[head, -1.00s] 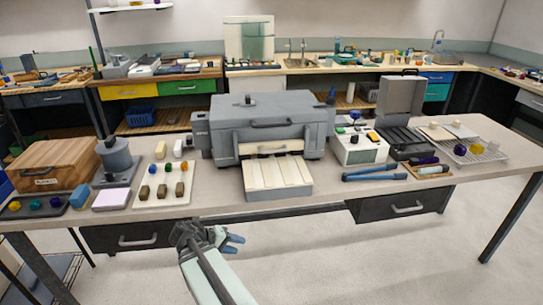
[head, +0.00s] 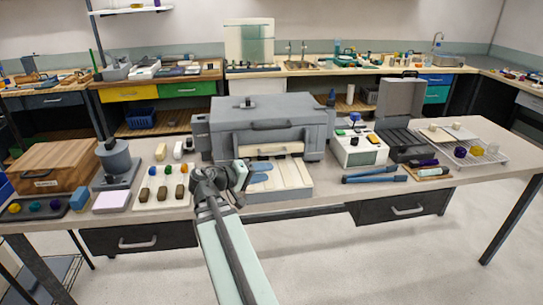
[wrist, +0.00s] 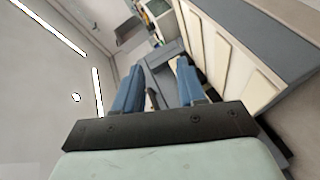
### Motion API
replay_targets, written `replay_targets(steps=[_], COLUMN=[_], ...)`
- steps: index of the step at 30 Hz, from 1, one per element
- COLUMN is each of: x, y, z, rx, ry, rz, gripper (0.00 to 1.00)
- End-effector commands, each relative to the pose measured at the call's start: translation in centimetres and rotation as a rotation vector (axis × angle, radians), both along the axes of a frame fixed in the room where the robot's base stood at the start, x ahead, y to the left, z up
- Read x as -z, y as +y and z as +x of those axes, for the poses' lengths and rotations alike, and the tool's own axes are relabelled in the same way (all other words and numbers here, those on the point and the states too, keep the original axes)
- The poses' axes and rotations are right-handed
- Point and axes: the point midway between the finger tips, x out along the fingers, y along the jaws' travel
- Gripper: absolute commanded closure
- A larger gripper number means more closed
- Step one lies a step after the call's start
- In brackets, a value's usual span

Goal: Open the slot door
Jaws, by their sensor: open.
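The large grey machine (head: 290,110) stands at the middle of the table. A low cream slot door (head: 285,149) is in its front face, above a ramp with cream slats (head: 293,176), and looks shut. My gripper (head: 260,172) is open and empty, its blue fingers over the left part of the ramp, in front of and below the slot door. In the wrist view the two blue fingers (wrist: 158,85) are apart with nothing between them. The slatted ramp (wrist: 220,50) lies right of them. My wrist hides the machine's lower left front.
A tray of small coloured-topped pieces (head: 164,190) lies left of my arm. A white box with buttons (head: 360,150) and blue-handled tongs (head: 375,178) are right of the ramp. A dark handle (head: 272,125) sticks out above the slot door.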

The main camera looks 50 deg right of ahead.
Motion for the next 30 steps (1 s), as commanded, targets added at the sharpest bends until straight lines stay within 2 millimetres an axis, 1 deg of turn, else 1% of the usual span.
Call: replay_targets(steps=[3,6,12,15,19,22,26,30], x=[0.0,0.3,1.4,1.7,1.9,2.0,2.3,2.7], y=[-0.8,-1.2,-1.6,-1.6,-2.0,-2.8,-4.6,-7.0], z=[1.6,3.2,6.2,7.2,7.6,7.6,7.6,7.6], rx=[-0.104,-0.196,-0.366,-0.416,-0.438,-0.438,-0.436,-0.435], ry=[0.103,0.198,0.378,0.434,0.458,0.458,0.457,0.457], rz=[0.001,0.006,0.006,0.004,0.003,0.003,0.004,0.005], gripper=[0.6,0.6,0.6,0.6,0.6,0.6,0.6,0.6])
